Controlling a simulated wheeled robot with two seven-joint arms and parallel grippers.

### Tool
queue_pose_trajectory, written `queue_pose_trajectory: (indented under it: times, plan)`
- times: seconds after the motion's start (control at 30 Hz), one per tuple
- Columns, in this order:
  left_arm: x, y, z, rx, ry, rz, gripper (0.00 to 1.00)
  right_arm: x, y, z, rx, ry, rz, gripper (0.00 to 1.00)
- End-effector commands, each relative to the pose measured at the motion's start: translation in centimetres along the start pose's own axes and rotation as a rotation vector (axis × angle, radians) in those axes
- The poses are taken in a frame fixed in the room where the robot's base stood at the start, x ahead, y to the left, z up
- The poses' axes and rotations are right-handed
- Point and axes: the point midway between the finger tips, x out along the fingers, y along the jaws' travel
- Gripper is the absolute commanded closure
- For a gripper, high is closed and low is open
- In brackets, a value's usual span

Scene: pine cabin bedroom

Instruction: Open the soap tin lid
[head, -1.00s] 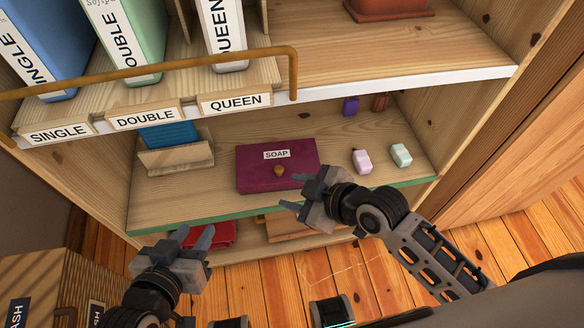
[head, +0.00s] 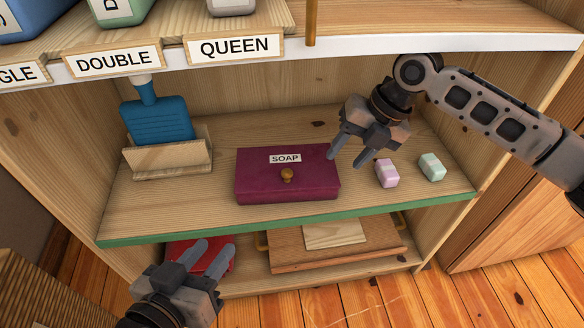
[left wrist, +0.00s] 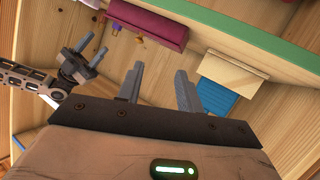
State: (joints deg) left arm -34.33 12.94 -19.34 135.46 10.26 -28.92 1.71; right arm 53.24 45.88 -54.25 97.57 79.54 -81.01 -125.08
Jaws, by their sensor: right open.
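The soap tin (head: 262,190) is a maroon box with a SOAP label (head: 285,158) and a small brass-coloured knob (head: 287,176) on its lid. Its lid is closed, and it sits on the middle shelf. It also shows upside down at the top of the left wrist view (left wrist: 160,27). My right gripper (head: 347,154) is open and empty, just right of the tin's back right corner, fingers pointing down; contact cannot be judged. My left gripper (head: 208,256) is open and empty, low in front of the shelf, left of the tin.
A pink soap (head: 387,173) and a mint soap (head: 431,167) lie right of the tin. A blue brush-like item (head: 160,120) stands in a wooden holder (head: 168,158) at left. The white-edged upper shelf (head: 400,44) overhangs. A red item (head: 180,252) and wooden board (head: 290,252) lie below.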

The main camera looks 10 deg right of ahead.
Motion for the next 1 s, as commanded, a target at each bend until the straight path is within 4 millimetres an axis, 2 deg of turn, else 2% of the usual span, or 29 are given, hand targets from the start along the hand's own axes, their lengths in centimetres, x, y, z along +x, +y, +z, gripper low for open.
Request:
queue_pose_trajectory:
  times: [0.1, 0.4, 0.5, 0.7, 1.0]
  plan:
    - [-0.1, 0.2, -0.1, 0.001, 0.024, 0.008, 0.64, 1.3, 2.7, 0.0, -0.006, 0.001, 0.003, 0.58]
    - [0.2, 0.5, -0.3, -0.048, 0.061, 0.034, 0.64, 4.0, 8.5, 0.0, -0.002, -0.001, 0.002, 0.58]
    - [0.4, 0.6, -0.4, -0.074, 0.080, 0.050, 0.64, 6.1, 7.9, 0.0, 0.002, 0.001, -0.001, 0.58]
    - [0.5, 0.9, -0.6, -0.108, 0.098, 0.070, 0.64, 8.1, 8.0, 0.0, 0.001, -0.001, 0.000, 0.58]
    - [0.3, 1.1, -1.4, -0.123, 0.120, 0.077, 0.64, 8.5, 8.0, 0.0, 0.001, -0.002, 0.001, 0.58]
